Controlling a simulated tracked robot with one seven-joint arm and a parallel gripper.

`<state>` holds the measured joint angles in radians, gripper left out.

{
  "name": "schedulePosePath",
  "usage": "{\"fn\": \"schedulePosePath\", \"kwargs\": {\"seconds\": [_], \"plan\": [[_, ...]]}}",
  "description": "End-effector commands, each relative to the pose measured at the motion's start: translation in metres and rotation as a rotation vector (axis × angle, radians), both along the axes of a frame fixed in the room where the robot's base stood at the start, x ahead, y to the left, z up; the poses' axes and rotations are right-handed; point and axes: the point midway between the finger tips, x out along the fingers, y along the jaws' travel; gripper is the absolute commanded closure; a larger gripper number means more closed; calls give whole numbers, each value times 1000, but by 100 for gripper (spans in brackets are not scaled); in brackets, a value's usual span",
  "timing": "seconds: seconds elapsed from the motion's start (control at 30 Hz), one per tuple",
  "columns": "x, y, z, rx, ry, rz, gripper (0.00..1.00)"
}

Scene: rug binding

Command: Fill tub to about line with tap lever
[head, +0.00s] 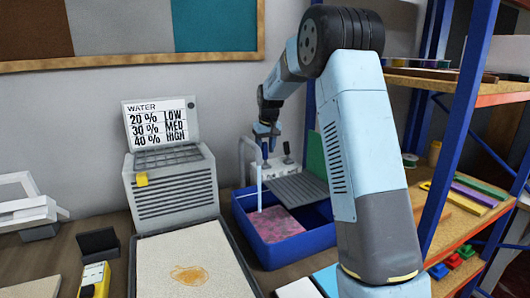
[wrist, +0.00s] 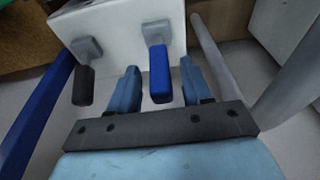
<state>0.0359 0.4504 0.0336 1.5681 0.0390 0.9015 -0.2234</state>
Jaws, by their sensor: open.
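A blue tub (head: 290,252) stands at the middle of the bench. A mottled pink surface (head: 275,223) shows inside it; no fill line can be made out. A pale spout (head: 258,172) reaches over the tub from a white tap block (wrist: 120,22). I cannot tell whether water runs. The block has a blue lever (wrist: 159,74) and a black lever (wrist: 83,85), both hanging down in the wrist view. My gripper (wrist: 160,88) is open at the tap, also in the head view (head: 265,140). The blue lever lies between its fingers, with gaps on both sides.
A grey ribbed board (head: 298,189) lies over the tub's back right. A sign (head: 160,122) lists water at 20% low, 30% med and 40% high, above a grey machine (head: 175,190). A stained cream rug piece (head: 190,262) lies in front. Shelves (head: 460,222) stand right.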

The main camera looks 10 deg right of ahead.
Motion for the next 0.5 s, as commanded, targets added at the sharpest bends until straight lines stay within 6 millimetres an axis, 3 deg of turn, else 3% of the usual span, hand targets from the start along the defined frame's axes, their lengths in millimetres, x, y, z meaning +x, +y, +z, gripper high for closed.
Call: {"fn": "schedulePosePath", "kwargs": {"seconds": [0.5], "plan": [[-20, -4, 94, -1, -2, 0, 51]]}}
